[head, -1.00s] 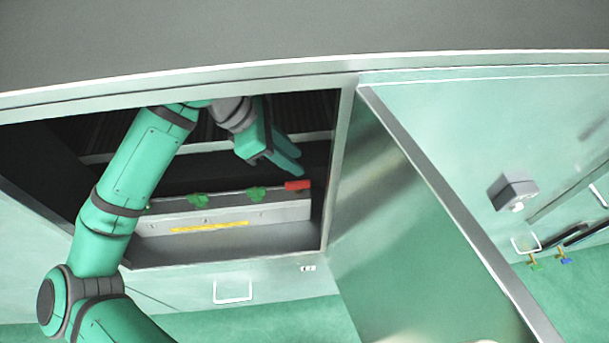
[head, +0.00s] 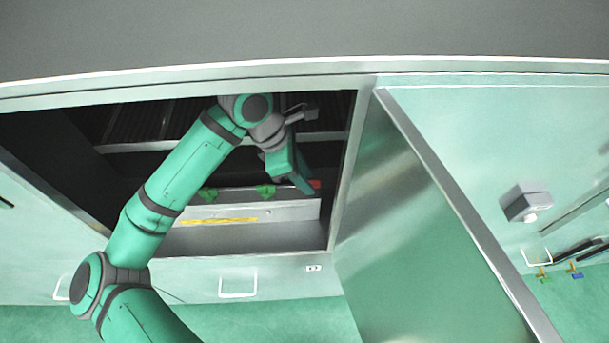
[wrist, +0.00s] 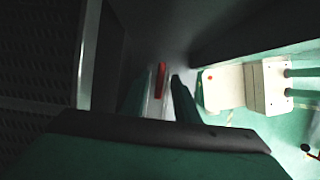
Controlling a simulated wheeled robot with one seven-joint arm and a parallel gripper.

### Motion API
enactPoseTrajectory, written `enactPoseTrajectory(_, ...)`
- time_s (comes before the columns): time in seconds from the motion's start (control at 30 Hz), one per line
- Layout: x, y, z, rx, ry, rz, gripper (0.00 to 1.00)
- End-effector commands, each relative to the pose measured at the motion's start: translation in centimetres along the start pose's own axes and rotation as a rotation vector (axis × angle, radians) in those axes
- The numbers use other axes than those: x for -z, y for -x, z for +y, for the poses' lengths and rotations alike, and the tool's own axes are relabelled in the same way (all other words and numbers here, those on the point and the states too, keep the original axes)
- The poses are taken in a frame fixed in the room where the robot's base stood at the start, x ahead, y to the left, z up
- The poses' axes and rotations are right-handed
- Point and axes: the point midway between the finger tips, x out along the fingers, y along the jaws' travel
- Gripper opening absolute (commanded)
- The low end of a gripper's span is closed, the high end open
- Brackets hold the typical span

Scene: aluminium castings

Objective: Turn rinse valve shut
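A red valve handle (head: 316,184) is at the right end of a light grey manifold box (head: 295,211) inside the open cabinet. Green valve handles (head: 265,190) are to its left on the same box. No label naming the rinse valve is readable. My gripper (head: 307,188) reaches into the opening, and its fingers cover most of the red handle in the head view. In the wrist view, the two fingers of my gripper (wrist: 160,98) are apart, with the red handle (wrist: 161,75) between them in the picture. I cannot tell whether they touch it.
The cabinet's right frame edge (head: 345,170) is close to my gripper. An open panel (head: 430,230) stands to its right. A yellow strip (head: 218,221) marks the box front. A grey wall box (head: 525,203) is farther right.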

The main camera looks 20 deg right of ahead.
Motion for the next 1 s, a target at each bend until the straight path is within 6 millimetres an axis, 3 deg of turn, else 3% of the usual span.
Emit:
enactPoseTrajectory(0.17, -0.03, 0.00, 0.00, 0.000, -0.001, 0.000, 0.28)
enactPoseTrajectory(0.3, -0.04, 0.01, 0.00, 0.000, -0.001, 0.000, 0.00)
enactPoseTrajectory(0.67, -0.05, 0.05, 0.05, 0.009, -0.024, 0.000, 0.00)
enactPoseTrajectory(1.0, -0.08, 0.08, 0.26, 0.086, -0.209, 0.001, 0.00)
